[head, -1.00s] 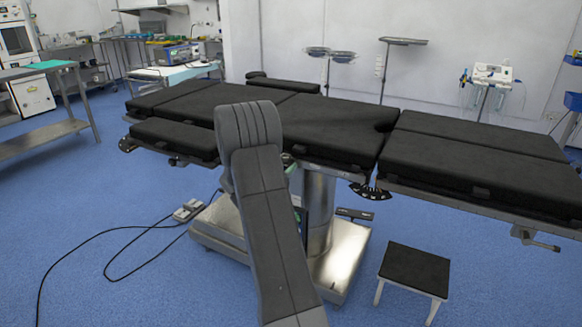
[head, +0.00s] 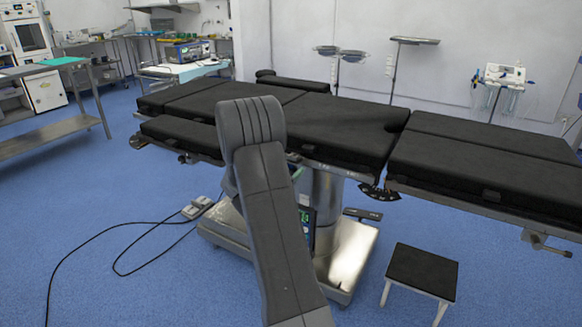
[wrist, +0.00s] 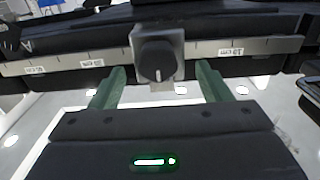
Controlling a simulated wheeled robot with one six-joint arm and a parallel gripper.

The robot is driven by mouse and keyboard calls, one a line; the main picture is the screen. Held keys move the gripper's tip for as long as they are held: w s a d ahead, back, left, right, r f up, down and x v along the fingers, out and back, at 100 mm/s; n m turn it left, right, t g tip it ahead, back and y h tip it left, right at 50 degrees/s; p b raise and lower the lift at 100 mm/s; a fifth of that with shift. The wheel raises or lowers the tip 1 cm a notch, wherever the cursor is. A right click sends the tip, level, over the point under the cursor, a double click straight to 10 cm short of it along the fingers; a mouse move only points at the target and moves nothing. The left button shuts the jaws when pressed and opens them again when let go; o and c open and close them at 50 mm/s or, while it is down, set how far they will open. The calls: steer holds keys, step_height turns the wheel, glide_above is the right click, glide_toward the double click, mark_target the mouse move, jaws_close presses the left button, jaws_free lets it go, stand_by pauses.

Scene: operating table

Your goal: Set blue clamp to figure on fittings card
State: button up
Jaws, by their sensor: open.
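In the wrist view my gripper (wrist: 161,67) is open, with its two green fingers apart and pointing at the side rail (wrist: 105,60) of the operating table. A grey metal block with a round black knob (wrist: 156,60) sits on the rail, between and beyond the fingertips. The knob has a pale pointer line at its lower part. I cannot tell whether the fingers touch it. The block does not look blue. No fittings card can be made out. In the head view my arm hides the gripper.
The black-padded operating table (head: 300,125) spans the head view. A stool (head: 422,272) stands at front right. A foot pedal (head: 197,207) with a cable lies on the blue floor at left. A steel bench (head: 45,138) stands far left. Floor at front left is otherwise clear.

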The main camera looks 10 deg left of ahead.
mark_target(292, 167)
steer(key=v, duration=1)
steer(key=shift+s+p, duration=0.35)
steer(key=shift+w, duration=0.1)
steer(key=b+x, duration=0.1)
steer(key=x, duration=1.2)
steer(key=shift+w+d, duration=0.1)
steer(key=shift+w, duration=0.25)
steer(key=shift+s+d, duration=0.15)
steer(key=shift+d, duration=0.1)
steer(key=shift+r, duration=0.1)
